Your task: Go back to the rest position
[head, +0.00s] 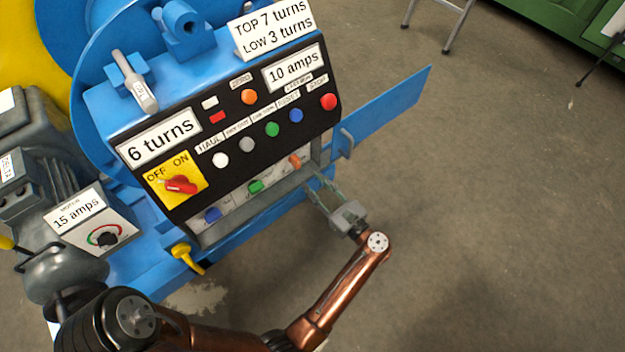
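My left gripper (317,186) is in front of the lower right corner of the blue machine's control panel (238,122). Its two fingers point up and left towards the right end of the open compartment (222,229) below the panel. The fingers are apart with nothing seen between them. Whether the tips touch the compartment's edge cannot be told. My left arm reaches in from the bottom left. My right gripper is not in view.
The compartment holds a blue (212,215), a green (256,186) and an orange piece (295,161). A blue plate (385,115) juts out right of the panel. A yellow lever (187,257) and a grey motor (38,150) are at left.

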